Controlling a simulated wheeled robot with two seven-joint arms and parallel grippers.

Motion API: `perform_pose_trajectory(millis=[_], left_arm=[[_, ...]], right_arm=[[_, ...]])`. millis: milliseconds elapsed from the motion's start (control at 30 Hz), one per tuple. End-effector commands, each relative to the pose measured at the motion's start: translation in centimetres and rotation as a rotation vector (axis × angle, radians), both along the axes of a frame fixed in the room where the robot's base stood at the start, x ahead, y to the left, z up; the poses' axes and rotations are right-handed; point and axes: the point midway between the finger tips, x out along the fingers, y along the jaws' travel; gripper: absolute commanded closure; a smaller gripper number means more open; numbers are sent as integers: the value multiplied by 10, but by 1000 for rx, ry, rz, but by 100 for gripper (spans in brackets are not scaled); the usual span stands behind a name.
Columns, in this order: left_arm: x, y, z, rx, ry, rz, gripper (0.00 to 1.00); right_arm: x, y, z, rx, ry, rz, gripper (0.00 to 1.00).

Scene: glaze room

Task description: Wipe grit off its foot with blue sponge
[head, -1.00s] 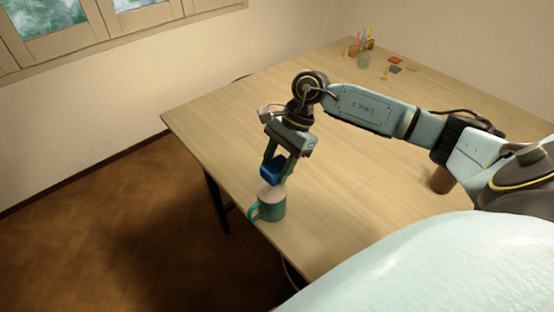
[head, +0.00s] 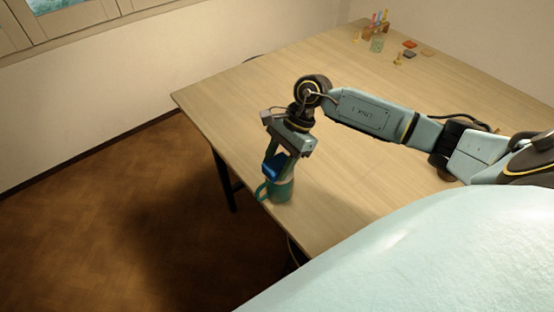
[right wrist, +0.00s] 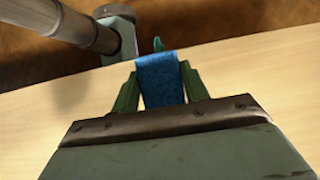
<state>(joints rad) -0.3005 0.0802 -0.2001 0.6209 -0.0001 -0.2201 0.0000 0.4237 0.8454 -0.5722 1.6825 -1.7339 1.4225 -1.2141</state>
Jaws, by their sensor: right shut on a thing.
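My right gripper (head: 281,170) is shut on the blue sponge (head: 271,165). The sponge also shows between the two fingers in the right wrist view (right wrist: 160,80). A teal mug (head: 280,192) with a pale upper part stands upright near the table's front left edge, its handle toward the left. The sponge is right at the mug's upper part in the head view; I cannot tell whether they touch. In the right wrist view only a teal bit of the mug (right wrist: 157,43) shows beyond the sponge. The mug's foot and any grit are not clear. My left gripper is not in view.
The wooden table (head: 370,190) is mostly bare around the mug. At its far end stand a rack with coloured tools (head: 376,28), a glass jar (head: 377,43) and small coloured pieces (head: 409,44). The table's edge and the floor lie close left of the mug.

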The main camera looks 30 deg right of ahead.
Motion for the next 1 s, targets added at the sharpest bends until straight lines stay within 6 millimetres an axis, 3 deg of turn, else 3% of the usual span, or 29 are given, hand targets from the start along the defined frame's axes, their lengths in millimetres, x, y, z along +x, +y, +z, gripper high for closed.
perform_pose_trajectory(millis=[267, 367, 1000], left_arm=[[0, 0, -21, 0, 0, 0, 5], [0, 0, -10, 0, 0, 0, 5], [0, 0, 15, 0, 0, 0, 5]], right_arm=[[2, -26, -2, -2, -2, 0, 73], [2, -24, 21, -3, -6, 4, 73], [0, -25, 76, -2, -2, -2, 73]])
